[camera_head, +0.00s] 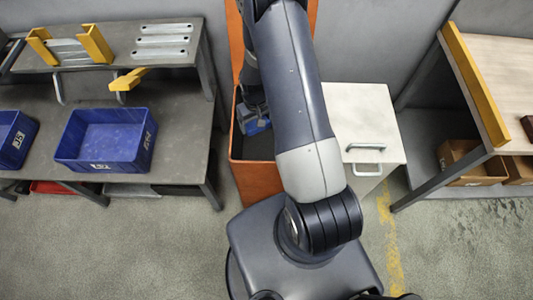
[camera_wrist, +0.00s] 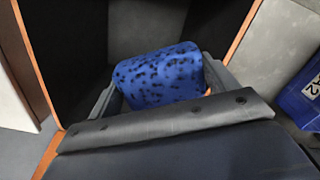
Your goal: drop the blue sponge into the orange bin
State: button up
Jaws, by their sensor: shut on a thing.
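The orange bin (camera_head: 258,181) stands in the middle of the head view, partly hidden behind my arm; its inside is dark. Its orange rim also shows in the wrist view (camera_wrist: 35,62). The blue sponge (camera_wrist: 158,76), speckled with dark spots, is held between the fingers of my gripper (camera_wrist: 165,92) in the wrist view, with the dark inside of the bin behind it. In the head view, a bit of the blue sponge (camera_head: 256,125) shows below my wrist, within the outline of the bin's opening. My gripper is shut on it. The fingertips are mostly hidden.
A grey workbench (camera_head: 187,105) at left holds a blue crate (camera_head: 100,162); brackets lie on its upper shelf. A white cabinet (camera_head: 362,115) with handles stands right of the bin. A wooden-topped table (camera_head: 500,75) is at far right. Floor in front is clear.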

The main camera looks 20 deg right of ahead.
jog(key=d+b, duration=0.1)
jog(key=w+d+f+n+b, duration=0.1)
jog(key=d+b, duration=0.1)
jog(key=shift+w+f, duration=0.25)
jog(key=shift+w, duration=0.15)
jog(key=w+d+r+n+b, duration=0.1)
jog(key=d+r+n+b, duration=0.25)
jog(key=d+b, duration=0.2)
jog(key=f+b, duration=0.4)
jog(key=f, duration=0.1)
jog(key=shift+a+f+b, duration=0.25)
jog(key=shift+a+b, duration=0.05)
jog(key=shift+b, duration=0.05)
jog(key=o, duration=1)
jog(key=shift+c, duration=0.2)
notch_tip(320, 180, up, 11)
jog(key=p, duration=0.2)
jog(key=shift+f, duration=0.1)
